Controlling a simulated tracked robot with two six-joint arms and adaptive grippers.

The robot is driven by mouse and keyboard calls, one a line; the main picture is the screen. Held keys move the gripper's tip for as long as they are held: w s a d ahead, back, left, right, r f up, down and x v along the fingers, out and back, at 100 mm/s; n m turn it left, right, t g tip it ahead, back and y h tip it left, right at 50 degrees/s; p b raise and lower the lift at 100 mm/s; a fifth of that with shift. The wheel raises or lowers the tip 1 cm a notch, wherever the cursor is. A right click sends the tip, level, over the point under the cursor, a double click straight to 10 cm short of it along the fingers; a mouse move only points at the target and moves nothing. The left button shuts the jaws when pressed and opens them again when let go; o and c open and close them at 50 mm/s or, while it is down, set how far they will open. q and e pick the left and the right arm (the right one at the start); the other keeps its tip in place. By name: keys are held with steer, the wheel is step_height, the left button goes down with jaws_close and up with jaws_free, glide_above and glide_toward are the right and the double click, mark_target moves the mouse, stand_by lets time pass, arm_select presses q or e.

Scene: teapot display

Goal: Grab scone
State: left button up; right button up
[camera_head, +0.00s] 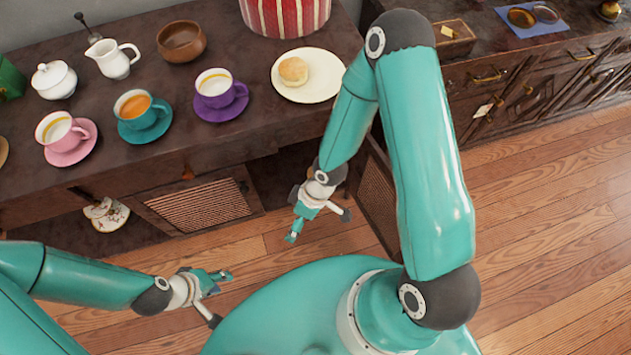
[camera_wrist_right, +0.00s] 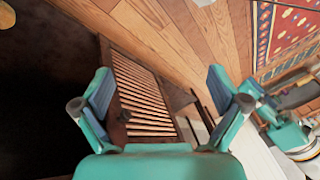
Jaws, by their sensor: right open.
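The scone (camera_head: 293,71) is a small pale round bun on a white plate (camera_head: 325,90) near the front edge of the dark cabinet top. My right gripper (camera_head: 319,227) hangs below and in front of the cabinet top, apart from the scone, with its fingers spread and empty. In the right wrist view its fingers (camera_wrist_right: 160,88) stand wide apart with a slatted cabinet door behind them; the scone does not show there. My left gripper (camera_head: 222,297) is low at the left over the floor, fingers apart and empty.
Pink (camera_head: 68,155), teal (camera_head: 146,130) and purple (camera_head: 221,103) saucers with cups stand left of the plate. A brown bowl (camera_head: 181,45), white creamer (camera_head: 113,62) and sugar pot (camera_head: 54,82) stand behind them. A red striped container (camera_head: 285,15) is behind the plate. A cabinet door (camera_head: 374,200) stands open.

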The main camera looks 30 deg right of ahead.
steer(key=w+d+f+n+t+h+b, duration=0.1)
steer(key=w+d+f+n+h+b, duration=0.1)
steer(key=w+d+f+n+b, duration=0.4)
steer(key=w+d+f+n+t+h+b, duration=0.1)
steer(key=w+d+f+n+b, duration=0.6)
steer(key=f, duration=0.8)
steer(key=w+d+f+n+t+h+b, duration=0.2)
steer(key=w+d+f+n+b, duration=0.4)
steer(key=w+f+n+b, duration=0.3)
steer(key=shift+w+d+f+n+h+b, duration=0.15)
steer(key=shift+f+n+h+b, duration=0.35)
steer(key=shift+b, duration=0.15)
steer(key=shift+w+d+f+n+h+b, duration=0.15)
steer(key=shift+f+n+h+b, duration=0.3)
steer(key=shift+b, duration=0.15)
steer(key=shift+b+x, duration=1.15)
steer(key=shift+x, duration=1.5)
arm_select(q)
step_height(320, 180, down, 30)
steer(key=shift+r, duration=0.15)
arm_select(e)
steer(key=shift+a, duration=0.1)
steer(key=c, duration=1.2)
steer(key=shift+r, duration=0.1)
steer(key=shift+c, duration=0.2)
